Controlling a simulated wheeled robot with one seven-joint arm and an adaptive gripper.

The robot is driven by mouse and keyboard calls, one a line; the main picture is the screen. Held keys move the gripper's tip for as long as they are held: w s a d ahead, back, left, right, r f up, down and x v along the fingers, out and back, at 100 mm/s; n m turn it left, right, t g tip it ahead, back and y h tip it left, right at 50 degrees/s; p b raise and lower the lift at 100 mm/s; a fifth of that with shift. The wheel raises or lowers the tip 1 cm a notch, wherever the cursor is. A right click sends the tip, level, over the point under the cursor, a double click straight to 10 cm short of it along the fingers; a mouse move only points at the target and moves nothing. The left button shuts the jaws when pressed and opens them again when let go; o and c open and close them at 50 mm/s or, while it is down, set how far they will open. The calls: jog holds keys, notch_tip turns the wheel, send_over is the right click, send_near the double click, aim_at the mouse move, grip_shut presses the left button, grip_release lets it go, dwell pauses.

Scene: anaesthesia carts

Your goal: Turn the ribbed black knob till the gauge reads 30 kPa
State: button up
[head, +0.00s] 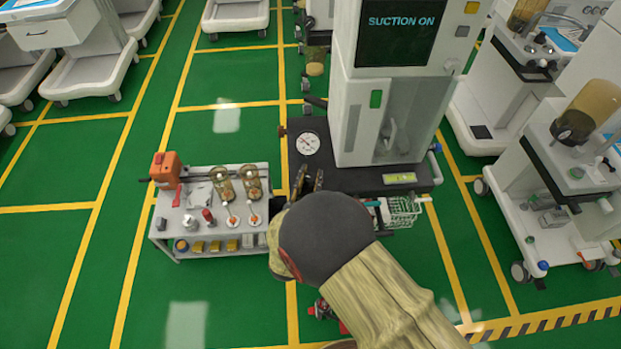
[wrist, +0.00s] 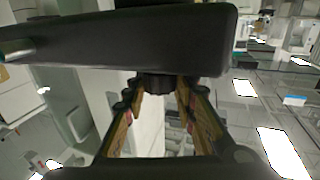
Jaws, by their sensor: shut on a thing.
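The round white gauge (head: 308,143) stands at the left of the dark shelf of the tall machine in the head view. Its needle and figures are too small to read. My gripper (head: 307,182) is at the front edge of this shelf, just below the gauge in the picture. In the wrist view my gripper (wrist: 160,90) has its two fingers on either side of the ribbed black knob (wrist: 157,83), which sits under a long dark body. The gripper is shut on the knob. In the head view the knob is hidden by my gripper and arm.
The tall machine (head: 383,100) shows "SUCTION ON" on its screen (head: 403,35). A small grey cart (head: 215,247) with flowmeters and an orange device (head: 166,168) stands close at the left. A wire basket (head: 402,211) hangs at the right. Green floor is free at the left.

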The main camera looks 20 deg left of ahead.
jog(key=o, duration=1.2)
jog(key=shift+c, duration=0.2)
jog(key=s+d, duration=0.2)
jog(key=s, duration=1)
jog(key=shift+d, duration=0.15)
jog(key=shift+w+f, duration=0.1)
jog(key=shift+f, duration=0.05)
